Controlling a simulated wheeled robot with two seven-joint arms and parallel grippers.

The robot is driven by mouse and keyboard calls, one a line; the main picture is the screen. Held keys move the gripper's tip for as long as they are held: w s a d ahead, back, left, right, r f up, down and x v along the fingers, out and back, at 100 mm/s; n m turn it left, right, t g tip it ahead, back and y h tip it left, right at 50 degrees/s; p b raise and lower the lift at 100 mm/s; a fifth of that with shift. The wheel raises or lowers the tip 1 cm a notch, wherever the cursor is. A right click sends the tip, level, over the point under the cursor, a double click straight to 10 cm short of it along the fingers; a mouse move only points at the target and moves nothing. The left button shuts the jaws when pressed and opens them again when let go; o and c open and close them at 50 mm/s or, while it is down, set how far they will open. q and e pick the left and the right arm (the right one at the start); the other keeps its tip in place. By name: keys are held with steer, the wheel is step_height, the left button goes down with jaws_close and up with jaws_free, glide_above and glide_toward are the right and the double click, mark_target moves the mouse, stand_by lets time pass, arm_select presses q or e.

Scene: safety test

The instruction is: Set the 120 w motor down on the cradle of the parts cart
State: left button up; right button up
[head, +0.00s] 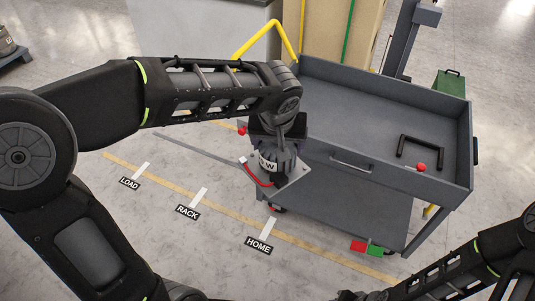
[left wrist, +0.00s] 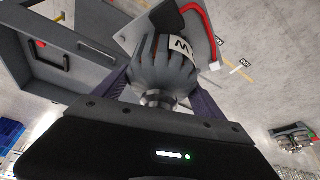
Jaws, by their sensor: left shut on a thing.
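The motor (head: 270,163) is a dark grey ribbed body with a white label ending in "W", a light square plate and a red lead with a white connector. My left gripper (head: 281,140) is shut on it, and it hangs beside the left end of the parts cart (head: 350,100). In the left wrist view the motor (left wrist: 160,68) sits between the two fingers, plate pointing away. A black U-shaped frame with a red ball, apparently the cradle (head: 402,148), lies on the cart's top tray at the right. My right arm shows at lower right; its gripper is out of view.
The cart's top has raised rims, a front drawer handle (head: 351,163) and a lower shelf (head: 350,210). A yellow rail (head: 257,38) rises at its left end. Red and green blocks (head: 366,247) show at its lower front. Floor labels and a yellow line lie left.

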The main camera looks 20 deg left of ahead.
arm_select(q)
steer(key=w+f+m, duration=0.2)
steer(key=w, duration=0.1)
steer(key=w+a+f+m+h, duration=0.1)
steer(key=w, duration=0.1)
steer(key=shift+r, duration=0.1)
stand_by(0.3)
